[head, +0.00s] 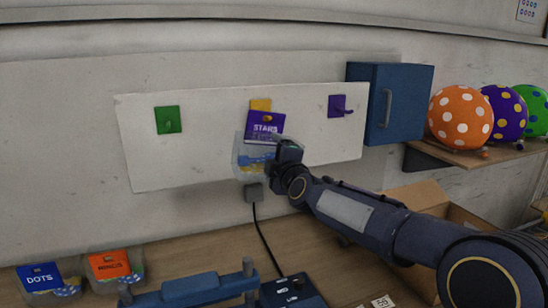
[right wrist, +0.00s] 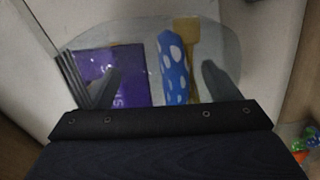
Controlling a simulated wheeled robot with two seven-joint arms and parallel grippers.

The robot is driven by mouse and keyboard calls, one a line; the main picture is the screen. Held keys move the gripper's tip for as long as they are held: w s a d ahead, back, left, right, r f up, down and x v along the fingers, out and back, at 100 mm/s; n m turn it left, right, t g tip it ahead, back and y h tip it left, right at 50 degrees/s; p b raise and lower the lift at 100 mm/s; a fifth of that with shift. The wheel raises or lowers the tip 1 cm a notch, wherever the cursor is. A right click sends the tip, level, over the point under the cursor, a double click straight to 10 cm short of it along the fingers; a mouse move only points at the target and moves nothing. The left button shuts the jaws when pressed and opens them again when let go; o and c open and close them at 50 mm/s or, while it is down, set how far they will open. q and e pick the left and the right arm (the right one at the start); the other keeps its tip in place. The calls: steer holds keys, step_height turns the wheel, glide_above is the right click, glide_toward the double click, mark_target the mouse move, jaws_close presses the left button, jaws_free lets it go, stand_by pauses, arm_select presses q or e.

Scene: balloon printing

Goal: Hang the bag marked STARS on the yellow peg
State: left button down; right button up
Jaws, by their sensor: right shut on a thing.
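The STARS bag has a purple header (head: 264,126) and a clear pouch (head: 244,160) with blue and yellow contents. The header is in front of the lower part of the yellow peg's plate (head: 260,105). A small yellow-orange spot shows near the header's top; I cannot tell whether the peg passes through its hole. My right gripper (head: 279,166) is shut on the bag at its right side, below the header. In the right wrist view, the purple header (right wrist: 122,85) and a blue white-dotted piece (right wrist: 174,70) show through the clear pouch. My left gripper is not in view.
The white board also bears a green peg (head: 168,120) and a purple peg (head: 340,106). A blue cabinet (head: 405,100) is to the right. A DOTS bag (head: 42,278) and an orange-header bag (head: 110,266) lie on the table. A cardboard box (head: 418,196) is behind my arm.

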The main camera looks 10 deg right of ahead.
steer(key=o, duration=1.3)
steer(key=s+d+f+m+g+y, duration=0.1)
steer(key=s+d+f+m, duration=0.15)
steer(key=s, duration=0.55)
steer(key=s+d+f+m+g, duration=0.2)
steer(key=s+d, duration=0.2)
steer(key=s, duration=0.3)
steer(key=s+d+f+m+g, duration=0.1)
steer(key=s+f+m+g, duration=0.2)
steer(key=s, duration=0.7)
steer(key=s+f+m+g, duration=0.3)
steer(key=s+f+m, duration=0.4)
steer(key=s+f, duration=0.3)
steer(key=s+d+f+m+g, duration=0.1)
steer(key=s+f+m+g, duration=0.2)
steer(key=s, duration=0.7)
steer(key=shift+d+f+m+h, duration=0.2)
steer(key=shift+f+m, duration=0.35)
steer(key=shift+f, duration=0.35)
steer(key=shift+d+f+m+h, duration=0.15)
steer(key=shift+f+m, duration=0.35)
steer(key=shift+f, duration=0.4)
